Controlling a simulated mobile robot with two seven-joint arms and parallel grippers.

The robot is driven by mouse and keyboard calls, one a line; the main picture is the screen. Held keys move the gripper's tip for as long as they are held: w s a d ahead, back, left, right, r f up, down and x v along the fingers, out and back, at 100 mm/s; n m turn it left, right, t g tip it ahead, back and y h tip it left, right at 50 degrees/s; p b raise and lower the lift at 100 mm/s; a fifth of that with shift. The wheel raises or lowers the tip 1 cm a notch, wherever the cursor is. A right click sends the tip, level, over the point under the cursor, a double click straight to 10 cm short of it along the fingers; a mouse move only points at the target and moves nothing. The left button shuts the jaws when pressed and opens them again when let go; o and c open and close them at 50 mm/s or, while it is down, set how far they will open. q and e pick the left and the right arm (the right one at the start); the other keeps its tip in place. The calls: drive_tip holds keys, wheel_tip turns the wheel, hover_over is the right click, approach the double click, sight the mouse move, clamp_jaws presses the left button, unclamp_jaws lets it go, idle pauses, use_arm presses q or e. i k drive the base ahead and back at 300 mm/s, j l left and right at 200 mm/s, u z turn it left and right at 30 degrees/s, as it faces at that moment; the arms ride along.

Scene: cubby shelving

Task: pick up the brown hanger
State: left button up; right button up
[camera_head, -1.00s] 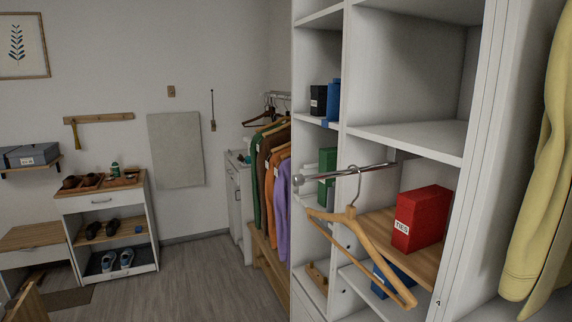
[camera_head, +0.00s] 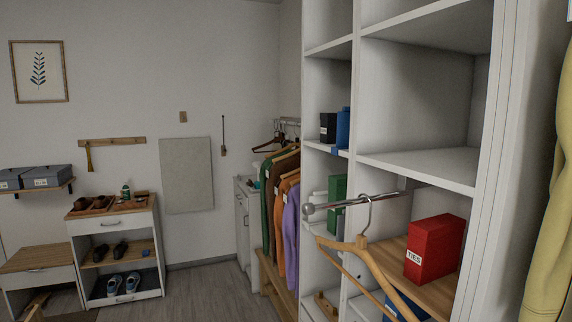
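A light-brown wooden hanger (camera_head: 371,262) hangs by its metal hook from a short metal rod (camera_head: 352,203) in front of the cubby shelving. Its lower part is cut off by the bottom edge of the view. A darker brown hanger (camera_head: 268,145) hangs empty on the far clothes rail, beyond the shelving and at the near row of coats. Neither of my grippers shows, and nothing is seen touching either hanger.
A red box (camera_head: 434,248) labelled TIES stands on a wooden shelf right behind the near hanger. White shelving (camera_head: 415,168) rises around it, and a yellow garment (camera_head: 549,220) hangs at the right edge. Coats (camera_head: 289,220) hang beyond. Grey floor (camera_head: 200,292) is open at left.

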sight(280, 135)
drive_tip(key=i+j+u, duration=0.3)
drive_tip(key=i, duration=0.25)
drive_tip(key=i+u, duration=0.3)
drive_tip(key=i, duration=1.95)
drive_tip(key=i+j+z, duration=0.1)
drive_tip(key=i, duration=0.45)
drive_tip(key=i+j+z, duration=0.1)
drive_tip(key=i, duration=0.4)
drive_tip(key=i+j+z, duration=0.1)
drive_tip(key=i, duration=0.4)
drive_tip(key=i+j+z, duration=0.15)
drive_tip(key=i+z, duration=0.2)
drive_tip(key=i+j+z, duration=0.55)
drive_tip(key=z, duration=0.15)
